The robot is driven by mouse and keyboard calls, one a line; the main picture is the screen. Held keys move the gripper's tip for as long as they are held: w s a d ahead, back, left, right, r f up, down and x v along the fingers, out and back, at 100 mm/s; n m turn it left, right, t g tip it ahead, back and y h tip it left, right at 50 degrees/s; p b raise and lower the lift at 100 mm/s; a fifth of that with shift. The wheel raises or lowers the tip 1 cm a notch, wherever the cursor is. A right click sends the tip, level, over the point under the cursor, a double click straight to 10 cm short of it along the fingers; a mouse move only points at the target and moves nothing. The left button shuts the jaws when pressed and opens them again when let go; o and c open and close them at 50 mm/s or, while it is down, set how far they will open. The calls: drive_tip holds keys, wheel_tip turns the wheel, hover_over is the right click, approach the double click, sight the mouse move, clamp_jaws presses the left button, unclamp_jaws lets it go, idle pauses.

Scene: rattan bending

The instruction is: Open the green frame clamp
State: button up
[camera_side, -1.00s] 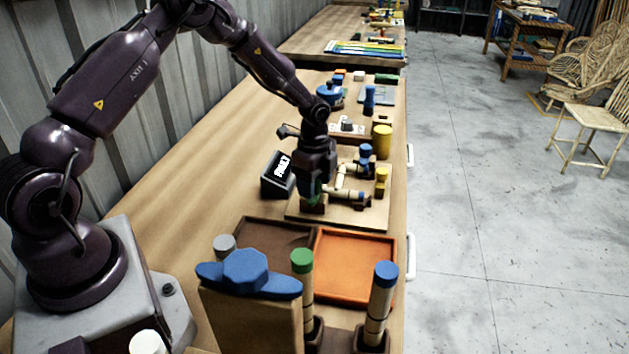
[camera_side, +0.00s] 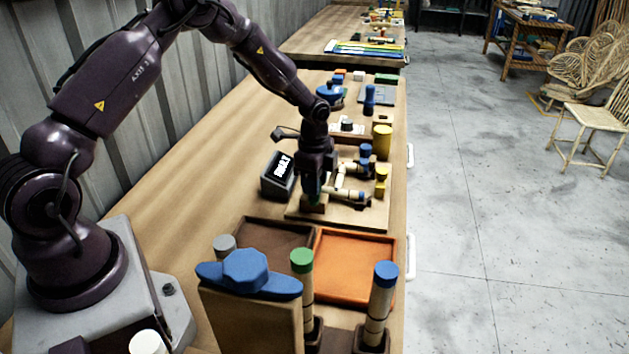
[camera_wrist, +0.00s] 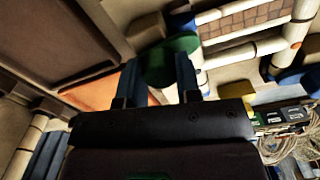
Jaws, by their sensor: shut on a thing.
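The green frame clamp (camera_wrist: 166,62) shows in the wrist view as a rounded green piece between my two fingers. In the side view only a little green (camera_side: 314,199) shows under my gripper, at the near left corner of the frame jig. My gripper (camera_side: 314,192) points down there and is shut on the clamp; its fingers also show in the wrist view (camera_wrist: 158,82). The rattan frame (camera_side: 346,191) lies on the wooden jig board (camera_side: 350,215) just right of my gripper. Most of the clamp is hidden by my gripper in the side view.
A blue clamp (camera_side: 366,151) and a yellow one (camera_side: 382,173) stand at other places on the jig. A brown tray (camera_side: 262,237) and an orange tray (camera_side: 355,262) lie nearer. Bare tabletop is at left.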

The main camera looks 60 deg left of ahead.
drive_tip(key=n, duration=1.1)
drive_tip(key=shift+n, duration=0.4)
drive_tip(key=shift+r+n, duration=0.1)
drive_tip(key=shift+n, duration=2.1)
drive_tip(key=o, duration=0.9)
wheel_tip(320, 180, up, 13)
drive_tip(key=shift+f, duration=0.1)
